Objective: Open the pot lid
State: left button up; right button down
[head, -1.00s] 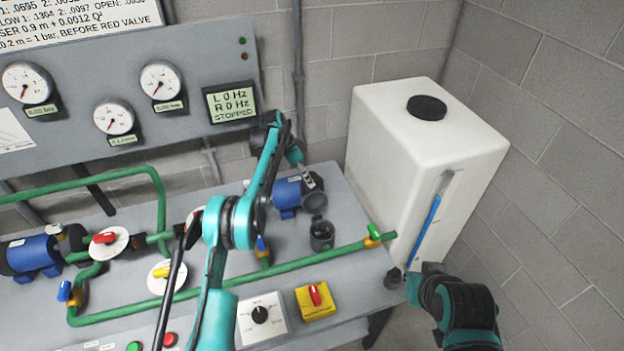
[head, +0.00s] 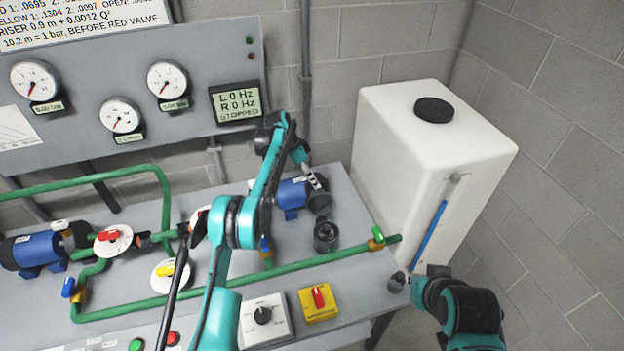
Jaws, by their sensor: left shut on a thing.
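The pot (head: 326,238) is a small dark grey cup on the bench, in front of the right blue pump. Its top looks dark and open from above. My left gripper (head: 317,182) is shut just behind the pot, in front of the pump. A dark grey round piece (head: 320,204) shows right below its fingertips. I take this for the pot lid, but it blends with the pump's grey end, so its outline is hard to tell. My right gripper (head: 415,284) is low at the bench's right edge, in front of the white tank. Its fingers are too small to read.
The right pump (head: 294,196) stands close behind the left gripper. The white tank (head: 415,160) stands on the right. A yellow switch box (head: 320,303) lies at the front.

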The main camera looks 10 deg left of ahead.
pick_arm(q)
jog(key=shift+w, duration=0.1)
jog(key=v, duration=0.7)
jog(key=shift+r, duration=0.2)
jog(key=shift+a, duration=0.1)
jog(key=s+a+r+n+t+y+b, duration=0.2)
jog(key=s+r+n+t+y+b, duration=0.3)
jog(key=s+r, duration=1.1)
jog(key=s+a+f+n+t, duration=0.1)
jog(key=s+f+n, duration=0.2)
jog(key=s, duration=1)
jog(key=s+a+f+n+t, duration=0.1)
jog(key=s+f+n, duration=0.3)
jog(key=s+f, duration=0.5)
jog(key=s, duration=0.4)
jog(key=shift+s+a+f+t, duration=0.3)
jog(key=shift+a+f, duration=0.05)
